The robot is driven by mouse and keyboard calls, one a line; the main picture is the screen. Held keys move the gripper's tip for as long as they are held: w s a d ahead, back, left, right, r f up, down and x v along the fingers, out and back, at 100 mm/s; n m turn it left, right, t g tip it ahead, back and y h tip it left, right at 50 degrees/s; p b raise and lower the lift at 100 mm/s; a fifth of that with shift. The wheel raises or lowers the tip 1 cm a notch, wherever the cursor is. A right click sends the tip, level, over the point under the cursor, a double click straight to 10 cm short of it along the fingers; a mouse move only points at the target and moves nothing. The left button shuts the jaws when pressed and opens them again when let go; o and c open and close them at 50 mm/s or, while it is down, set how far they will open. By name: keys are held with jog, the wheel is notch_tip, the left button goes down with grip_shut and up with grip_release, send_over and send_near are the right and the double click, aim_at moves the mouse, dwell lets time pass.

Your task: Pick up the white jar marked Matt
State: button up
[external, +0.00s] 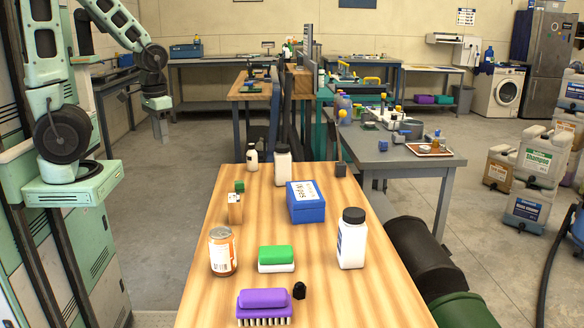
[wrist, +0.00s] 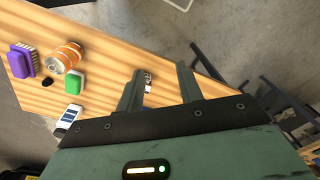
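Three white containers stand on the wooden table, and I cannot read the name Matt on any of them. A large white jar with a black lid (external: 351,246) is at the right front; a white bottle with a dark cap, apparently the same one, shows in the wrist view (wrist: 69,118).
A grey table (external: 400,155) with bottles stands behind right. Open floor lies left.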

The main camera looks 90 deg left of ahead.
jog(key=o, duration=1)
